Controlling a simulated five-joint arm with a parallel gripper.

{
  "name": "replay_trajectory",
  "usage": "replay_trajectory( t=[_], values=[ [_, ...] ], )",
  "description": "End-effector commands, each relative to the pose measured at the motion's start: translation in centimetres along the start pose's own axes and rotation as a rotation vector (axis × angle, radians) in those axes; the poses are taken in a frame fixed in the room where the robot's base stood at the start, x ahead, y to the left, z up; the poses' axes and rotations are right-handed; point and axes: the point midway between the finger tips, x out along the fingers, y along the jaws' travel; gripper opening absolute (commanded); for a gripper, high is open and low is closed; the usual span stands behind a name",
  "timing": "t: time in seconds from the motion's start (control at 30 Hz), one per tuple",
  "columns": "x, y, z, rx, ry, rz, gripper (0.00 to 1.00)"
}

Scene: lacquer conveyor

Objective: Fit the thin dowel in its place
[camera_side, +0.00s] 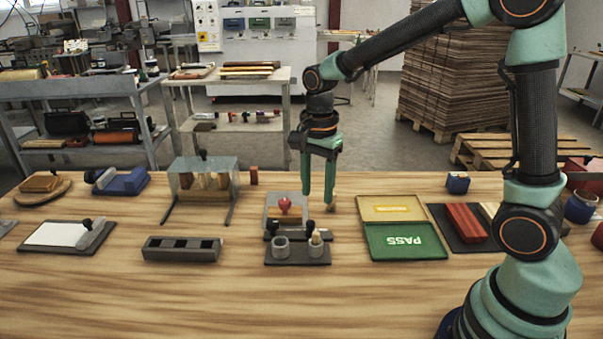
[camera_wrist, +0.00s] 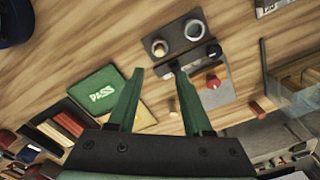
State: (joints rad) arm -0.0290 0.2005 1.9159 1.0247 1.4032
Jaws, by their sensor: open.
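My gripper (camera_side: 318,199) is open and points down above the table, behind a dark stand; its fingers also show in the wrist view (camera_wrist: 159,74). A small tan piece (camera_side: 331,207), possibly the thin dowel, is on the table by the right fingertip. In the wrist view the tan piece (camera_wrist: 173,113) shows between the fingers, close to the right one. It looks apart from them, though contact is hard to judge. The dark stand (camera_side: 297,263) bears two grey cups. The left cup (camera_side: 280,247) looks empty; the right cup (camera_side: 315,250) holds a pale peg (camera_side: 316,237).
A red-knobbed piece (camera_side: 285,205) and dark knobs stand around the cup stand. A dark block with square holes (camera_side: 182,249) and a clear-covered rack (camera_side: 203,180) are left. A green PASS tray (camera_side: 405,241) lies right. The front table is clear.

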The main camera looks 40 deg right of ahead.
Motion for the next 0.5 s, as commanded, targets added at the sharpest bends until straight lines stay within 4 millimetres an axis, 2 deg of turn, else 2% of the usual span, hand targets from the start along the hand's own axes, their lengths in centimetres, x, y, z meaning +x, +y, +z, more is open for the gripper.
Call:
replay_trajectory(
  t=[0.13,0.23,0.37,0.5],
  values=[
    [-1.1,0.2,0.0,-0.019,0.002,-0.008,0.50],
    [-2.3,0.8,0.0,-0.105,0.009,-0.041,0.50],
    [-4.6,2.4,0.1,-0.328,0.043,-0.121,0.50],
    [-6.8,4.8,0.3,-0.627,0.114,-0.211,0.50]
  ],
)
